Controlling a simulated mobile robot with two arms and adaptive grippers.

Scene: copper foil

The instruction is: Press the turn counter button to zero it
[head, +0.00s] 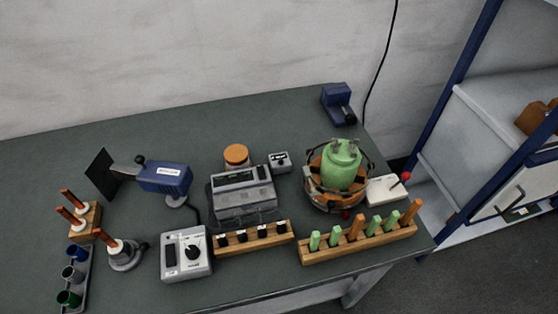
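A small grey box (279,161) with a dark window on its face stands at the middle of the bench, just right of a larger grey machine. It looks like the turn counter, but its button is too small to make out. A larger light-grey box (187,253) with a dark panel and a black knob stands near the front edge; I cannot rule it out as the counter. Neither of my grippers shows in the head view.
The grey machine (243,196) stands mid-bench. A wooden rack (255,240) with black-topped pieces is in front. A green vessel (340,168) and a rack of green and orange sticks (358,244) are at right. A blue device (164,177) stands left. The back left is clear.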

